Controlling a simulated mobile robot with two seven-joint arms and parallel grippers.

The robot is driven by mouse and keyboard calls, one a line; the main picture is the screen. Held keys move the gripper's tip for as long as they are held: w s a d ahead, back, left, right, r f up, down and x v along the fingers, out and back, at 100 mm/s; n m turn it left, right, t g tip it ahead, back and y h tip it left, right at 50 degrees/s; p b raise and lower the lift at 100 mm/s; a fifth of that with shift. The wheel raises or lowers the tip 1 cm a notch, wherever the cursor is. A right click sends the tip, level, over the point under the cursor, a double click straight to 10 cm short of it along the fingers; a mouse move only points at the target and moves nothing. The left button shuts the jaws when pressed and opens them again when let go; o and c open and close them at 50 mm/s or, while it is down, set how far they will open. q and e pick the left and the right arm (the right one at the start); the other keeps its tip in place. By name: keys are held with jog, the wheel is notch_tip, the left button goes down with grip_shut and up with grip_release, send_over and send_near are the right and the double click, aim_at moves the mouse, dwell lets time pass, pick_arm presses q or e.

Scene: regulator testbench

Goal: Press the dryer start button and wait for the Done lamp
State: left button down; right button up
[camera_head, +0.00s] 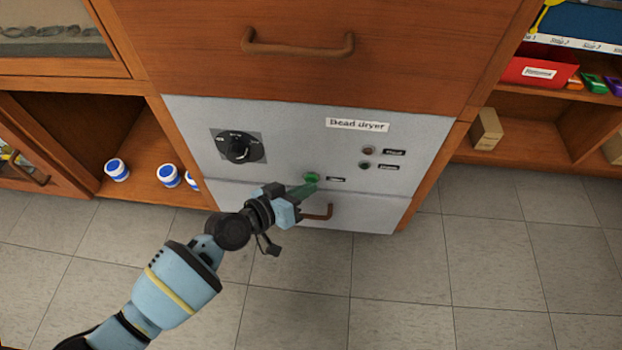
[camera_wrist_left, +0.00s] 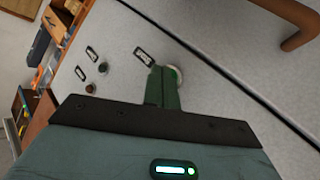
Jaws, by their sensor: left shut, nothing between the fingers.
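The bead dryer's grey panel (camera_head: 290,135) carries a label reading "Bead dryer", a black dial (camera_head: 238,148) and a green button (camera_head: 312,177). Two small lamps sit right of the button: a dull reddish one (camera_head: 369,150) above and a dark one (camera_head: 364,165) below, each with a label too small to read surely. Neither looks lit. My left gripper (camera_head: 305,189) is shut and empty, its fingertips at the green button. In the left wrist view the fingers (camera_wrist_left: 163,88) overlap the button (camera_wrist_left: 178,76); I cannot tell whether they press it. My right gripper is not in view.
A drawer with a brown handle (camera_head: 318,213) lies just below the panel, close to my left gripper. A wooden drawer (camera_head: 300,75) is above. White-and-blue jars (camera_head: 117,169) stand on the left shelf; a red bin (camera_head: 537,70) is at right. Tiled floor is clear.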

pick_arm(q)
jog(key=shift+w, duration=0.3)
dwell(0.5)
jog(key=shift+s, duration=0.9)
